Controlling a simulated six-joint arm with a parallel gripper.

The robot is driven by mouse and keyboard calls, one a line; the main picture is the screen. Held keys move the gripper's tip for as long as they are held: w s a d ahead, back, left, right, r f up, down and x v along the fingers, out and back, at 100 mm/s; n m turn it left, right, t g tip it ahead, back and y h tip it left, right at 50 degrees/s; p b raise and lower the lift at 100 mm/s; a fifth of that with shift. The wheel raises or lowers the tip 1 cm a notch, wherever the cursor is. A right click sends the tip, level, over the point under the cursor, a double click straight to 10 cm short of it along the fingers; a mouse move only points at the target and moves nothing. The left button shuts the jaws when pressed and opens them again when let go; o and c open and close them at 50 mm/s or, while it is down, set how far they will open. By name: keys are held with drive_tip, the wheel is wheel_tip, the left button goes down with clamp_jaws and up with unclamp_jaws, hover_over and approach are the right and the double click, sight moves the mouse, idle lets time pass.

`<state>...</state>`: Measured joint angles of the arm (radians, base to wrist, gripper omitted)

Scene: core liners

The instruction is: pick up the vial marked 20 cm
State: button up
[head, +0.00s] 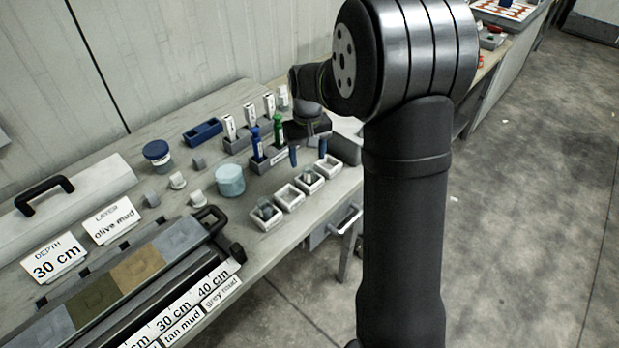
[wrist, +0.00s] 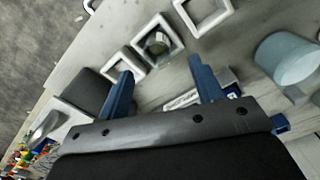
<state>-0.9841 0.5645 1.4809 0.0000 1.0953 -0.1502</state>
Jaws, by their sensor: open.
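A blue-capped vial (head: 256,147) and a green-capped vial (head: 278,131) stand upright in a grey rack (head: 262,164). Several white labelled pieces (head: 250,115) stand upright behind them. The labels are too small to read, so I cannot tell which vial is marked 20 cm. My gripper (head: 308,153) is open, its blue fingers apart, right of the rack and above the small square trays' end of the bench. In the wrist view my gripper (wrist: 160,76) shows nothing held between its fingertips.
Several white square trays (head: 276,222) line the bench front, some holding grey pieces.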

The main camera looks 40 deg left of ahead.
sight(309, 169)
drive_tip(key=f, duration=0.5)
drive_tip(key=shift+d, duration=0.3)
drive_tip(key=shift+c, duration=0.2)
drive_tip(key=c, duration=1)
